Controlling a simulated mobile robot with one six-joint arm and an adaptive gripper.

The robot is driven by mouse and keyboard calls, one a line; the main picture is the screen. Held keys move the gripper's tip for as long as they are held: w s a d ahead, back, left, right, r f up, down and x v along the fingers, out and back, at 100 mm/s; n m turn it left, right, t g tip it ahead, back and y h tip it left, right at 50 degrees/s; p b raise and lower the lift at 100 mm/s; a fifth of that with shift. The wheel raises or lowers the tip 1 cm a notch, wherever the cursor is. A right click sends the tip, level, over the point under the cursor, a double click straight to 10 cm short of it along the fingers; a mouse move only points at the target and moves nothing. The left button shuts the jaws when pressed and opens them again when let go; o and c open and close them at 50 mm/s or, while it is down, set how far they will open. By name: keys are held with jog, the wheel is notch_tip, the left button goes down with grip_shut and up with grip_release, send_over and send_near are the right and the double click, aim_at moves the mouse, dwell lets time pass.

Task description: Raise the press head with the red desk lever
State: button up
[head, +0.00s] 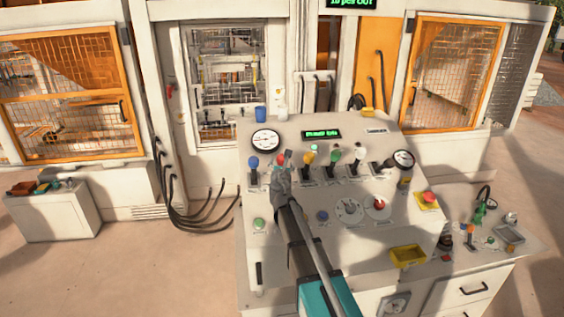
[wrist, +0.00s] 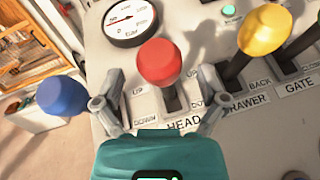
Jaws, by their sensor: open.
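The red desk lever (wrist: 160,63) has a round red knob on a dark stem, in a slot marked UP, DOWN and HEAD. In the head view its red knob (head: 282,159) shows just beyond my gripper (head: 284,166). In the wrist view my gripper (wrist: 160,100) is open, with one finger on each side of the red lever's stem. I cannot tell whether either finger touches it. The press head itself is not clearly made out behind the mesh window (head: 222,65).
A blue-knobbed lever (wrist: 62,95) stands close left of my gripper. A yellow-knobbed lever (wrist: 264,34) marked DRAWER stands to the right. A round gauge (wrist: 130,20) sits behind the red knob. A red button on a yellow base (head: 428,199) is at the desk's right.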

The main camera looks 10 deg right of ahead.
jog(key=s+a, duration=0.1)
jog(key=s, duration=0.8)
jog(key=shift+s+a, duration=0.25)
jog(key=shift+a, duration=0.15)
jog(key=s+d+f+m+g+h+b, duration=0.2)
jog(key=s+d+f+m+g+b, duration=0.25)
jog(key=f+m, duration=0.45)
jog(key=s+d+f+m+g+h+b, duration=0.15)
jog(key=s+d+f+m+g, duration=0.25)
jog(key=s+d+f+m, duration=0.45)
jog(key=s+a+f+m+g+y+b, duration=0.2)
jog(key=s+a+f+m+g+y, duration=0.1)
jog(key=s+m, duration=0.4)
jog(key=s+a+f+m+g+y+b, duration=0.2)
jog(key=s+a+f+m+g+y, duration=0.2)
jog(key=s+a+f+m+g, duration=0.2)
notch_tip(320, 180, down, 2)
jog(key=shift+s+a+f+m, duration=0.25)
jog(key=shift+s+a+m, duration=0.35)
jog(key=shift+s, duration=0.55)
